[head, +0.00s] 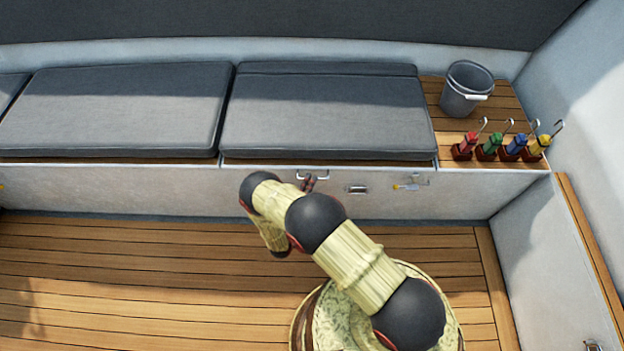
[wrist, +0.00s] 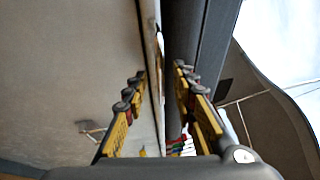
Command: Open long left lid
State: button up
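A long bench runs along the back. One lid (head: 240,162) shows as a thin wooden edge under the right-hand dark cushion (head: 325,110), and a metal handle (head: 312,175) sits at its front edge. Another lid edge (head: 110,160) shows under the cushion to its left. Both look closed. My gripper (head: 308,185) is at the handle, partly hidden by my arm. In the wrist view my gripper (wrist: 160,72) has its fingers apart, with the bench front and cushion edge beyond them. I cannot tell whether it touches the handle.
A metal latch (head: 357,189) and a yellow-keyed latch (head: 410,186) are on the bench front. A grey bucket (head: 464,90) and several coloured-handled items (head: 500,147) stand on the wooden top at right. The plank floor (head: 130,270) is clear at left.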

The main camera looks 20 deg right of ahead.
jog(key=shift+x, duration=1.2)
jog(key=shift+c, duration=1.1)
jog(key=c, duration=0.4)
grip_shut()
